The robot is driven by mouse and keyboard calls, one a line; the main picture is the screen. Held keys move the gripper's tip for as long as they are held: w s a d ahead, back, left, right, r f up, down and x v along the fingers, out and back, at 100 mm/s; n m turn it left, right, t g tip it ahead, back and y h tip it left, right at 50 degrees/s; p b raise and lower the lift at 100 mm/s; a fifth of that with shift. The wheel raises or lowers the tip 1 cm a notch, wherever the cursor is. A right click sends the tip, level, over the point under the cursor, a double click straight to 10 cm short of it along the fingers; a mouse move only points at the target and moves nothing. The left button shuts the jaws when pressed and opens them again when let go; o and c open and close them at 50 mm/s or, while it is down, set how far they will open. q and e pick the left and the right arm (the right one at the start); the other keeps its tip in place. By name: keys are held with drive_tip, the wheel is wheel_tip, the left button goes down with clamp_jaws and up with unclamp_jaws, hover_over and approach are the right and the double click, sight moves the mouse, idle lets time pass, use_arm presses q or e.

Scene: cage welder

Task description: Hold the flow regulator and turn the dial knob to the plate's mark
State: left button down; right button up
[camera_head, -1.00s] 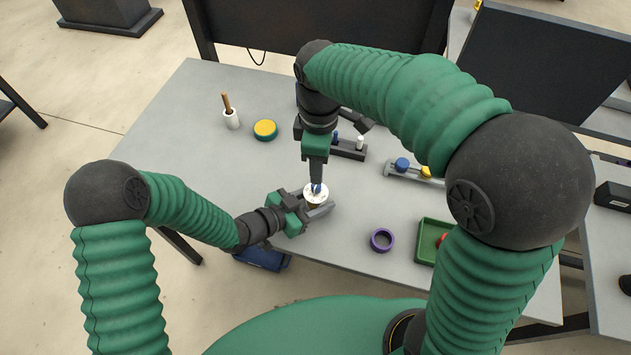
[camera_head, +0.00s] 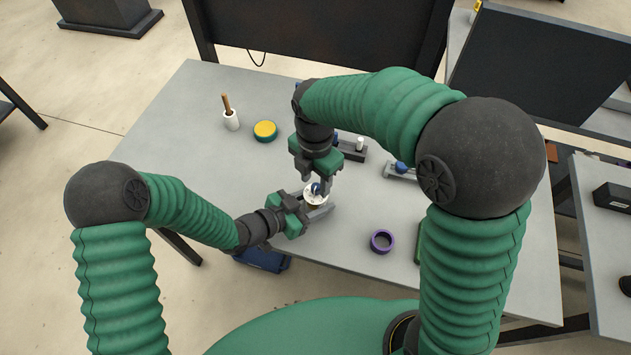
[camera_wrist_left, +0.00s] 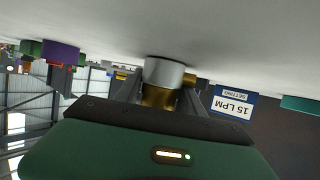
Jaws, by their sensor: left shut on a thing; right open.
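The flow regulator (camera_head: 313,204) stands near the table's front edge with a white round plate and a blue dial knob (camera_head: 315,189) on top. In the left wrist view its body (camera_wrist_left: 163,85) is silver and brass, between my left gripper's fingers. My left gripper (camera_head: 317,211) is shut on the regulator from the left. My right gripper (camera_head: 315,187) points down from above with its fingers open around or just beside the knob; contact cannot be told. The mark on the plate is too small to make out. A card reading "15 LPM" (camera_wrist_left: 232,102) shows in the left wrist view.
A purple ring (camera_head: 382,241) lies on the grey table (camera_head: 200,170) to the right. A yellow-topped green disc (camera_head: 265,130) and a white holder with a wooden handle (camera_head: 230,118) stand at the back left. A dark block with pegs (camera_head: 352,150) sits behind my right gripper.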

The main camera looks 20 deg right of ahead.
use_arm(q)
drive_tip(key=shift+s+a+f, duration=0.1)
drive_tip(key=shift+s+f, duration=0.05)
drive_tip(key=shift+f, duration=0.15)
use_arm(e)
drive_tip(key=shift+f, duration=0.8)
drive_tip(key=shift+c, duration=0.3)
clamp_jaws()
